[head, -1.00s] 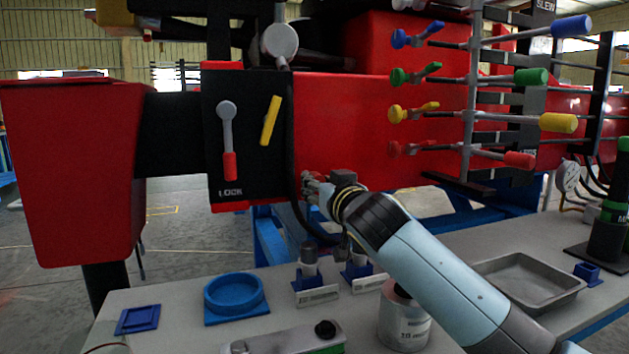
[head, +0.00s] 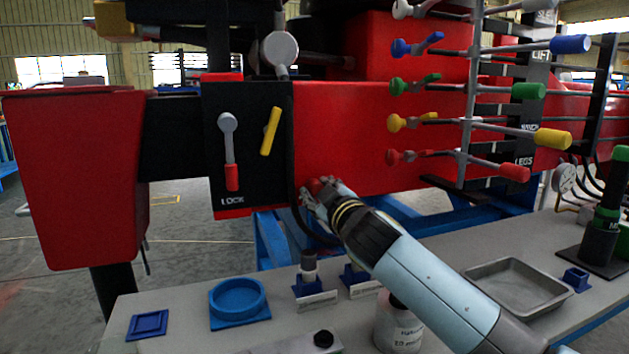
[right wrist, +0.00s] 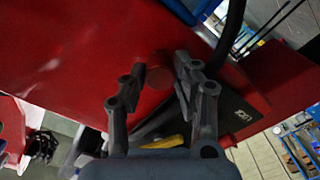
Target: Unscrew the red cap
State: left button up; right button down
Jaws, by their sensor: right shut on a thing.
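The red cap (head: 316,186) is a small round knob on the lower edge of the red crane body. It shows between the fingers of my right gripper (head: 314,191). In the right wrist view the cap (right wrist: 159,77) is a red disc between the two fingertips of the right gripper (right wrist: 160,72), hard to tell from the red wall behind it. The gripper is shut on the cap. The cap's base and thread are hidden. My left gripper is not in view.
A black LOCK panel (head: 250,178) with a grey lever is left of the gripper. Coloured levers (head: 540,90) stick out at the right. Below, the grey bench (head: 190,338) holds a blue round holder (head: 238,312), a blue square holder (head: 147,325) and a metal tray (head: 541,290).

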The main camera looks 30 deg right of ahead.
jog(key=shift+r+n+p, duration=0.15)
jog(key=shift+n+p, duration=0.25)
jog(key=shift+n, duration=0.7)
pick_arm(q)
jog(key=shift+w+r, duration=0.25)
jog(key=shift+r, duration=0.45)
pick_arm(e)
jog(key=n+p, duration=0.1)
jog(key=n, duration=0.2)
jog(key=shift+p, duration=0.4)
jog(key=shift+n, duration=0.8)
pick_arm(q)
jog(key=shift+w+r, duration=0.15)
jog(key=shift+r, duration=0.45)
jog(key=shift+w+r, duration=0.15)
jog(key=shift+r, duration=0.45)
pick_arm(e)
jog(key=shift+n, duration=0.4)
jog(key=n+p, duration=0.2)
jog(key=shift+n, duration=1.1)
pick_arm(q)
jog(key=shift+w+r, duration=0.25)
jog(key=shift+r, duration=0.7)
pick_arm(e)
jog(key=shift+n, duration=0.5)
